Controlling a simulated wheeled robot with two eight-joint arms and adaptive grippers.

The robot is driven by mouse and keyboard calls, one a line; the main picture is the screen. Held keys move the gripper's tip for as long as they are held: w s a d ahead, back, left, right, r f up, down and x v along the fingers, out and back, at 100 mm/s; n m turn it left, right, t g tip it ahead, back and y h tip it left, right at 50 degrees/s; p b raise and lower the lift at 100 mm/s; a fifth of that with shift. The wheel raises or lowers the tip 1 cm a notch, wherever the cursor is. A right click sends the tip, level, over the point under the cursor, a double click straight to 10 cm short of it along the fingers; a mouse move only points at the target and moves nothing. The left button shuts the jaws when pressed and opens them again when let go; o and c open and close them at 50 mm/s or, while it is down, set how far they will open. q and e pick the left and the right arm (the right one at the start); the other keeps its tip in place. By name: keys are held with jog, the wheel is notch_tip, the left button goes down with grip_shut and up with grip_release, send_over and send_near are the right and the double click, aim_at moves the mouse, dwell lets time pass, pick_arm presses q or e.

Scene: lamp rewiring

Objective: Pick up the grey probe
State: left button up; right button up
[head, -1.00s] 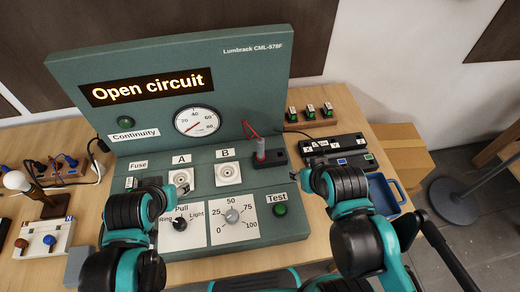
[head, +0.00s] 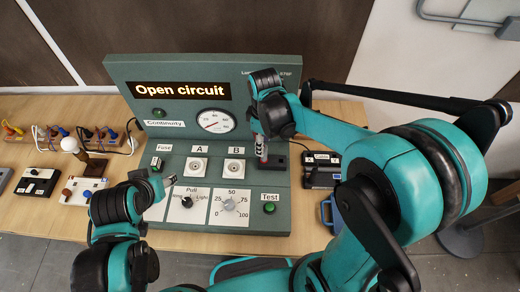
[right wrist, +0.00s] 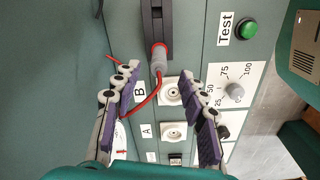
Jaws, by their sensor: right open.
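The grey probe (right wrist: 157,62) with a red collar and red cable sits in a dark holder (right wrist: 153,22) on the test panel, right of socket B. In the head view the probe (head: 262,150) shows below my right gripper (head: 262,135), whose fingers are mostly hidden by its wrist. In the right wrist view the open right gripper (right wrist: 160,82) has one finger on each side of the probe's line, with clear gaps; nothing is between the pads. My left gripper (head: 170,181) is by the panel's left front, near the fuse; its jaws are too small to judge.
The panel display (head: 182,90) reads "Open circuit". Socket B (head: 234,170), the dial knob (head: 228,204) and the green Test button (head: 269,208) are close by. A lamp (head: 78,150) stands on the left of the table.

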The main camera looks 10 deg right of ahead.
jog(key=shift+w+a+f, duration=0.1)
jog(key=shift+a+f, duration=0.05)
jog(key=shift+f, duration=0.1)
jog(key=f, duration=0.2)
jog(key=f+b, duration=0.1)
jog(key=f, duration=0.2)
jog(key=f+b, duration=0.1)
jog(key=f, duration=0.1)
jog(key=shift+d+f, duration=0.2)
jog(key=shift+d, duration=0.15)
grip_shut()
